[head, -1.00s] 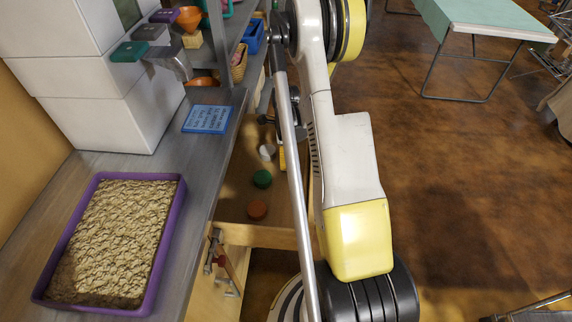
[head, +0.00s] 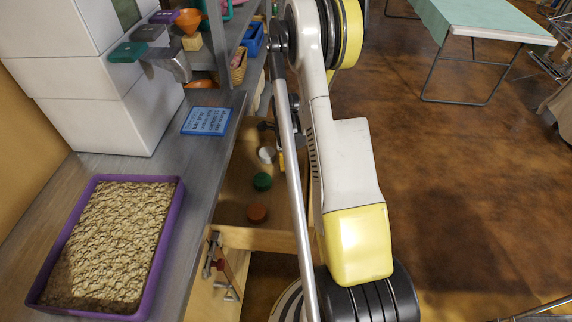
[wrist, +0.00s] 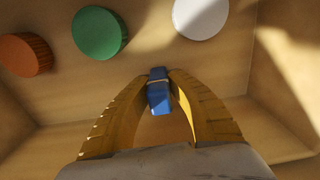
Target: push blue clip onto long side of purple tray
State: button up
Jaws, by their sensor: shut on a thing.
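The purple tray (head: 165,238) lies on the grey counter at the left of the head view, filled with a tan, flaky material. Its long sides run from near to far. In the wrist view the blue clip (wrist: 159,97) is between the tips of my yellow-fingered gripper (wrist: 160,84), which is shut on it. The gripper is over a wooden drawer or box, well to the right of the tray.
Orange (wrist: 25,55), green (wrist: 99,33) and white (wrist: 200,17) round lids lie in the wooden drawer (head: 237,195), whose walls rise around the gripper.

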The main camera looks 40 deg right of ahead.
notch_tip(320, 180, up, 15)
jog(key=p, duration=0.7)
jog(key=shift+r, duration=0.2)
jog(key=shift+a+p, duration=0.1)
jog(key=shift+p, duration=0.2)
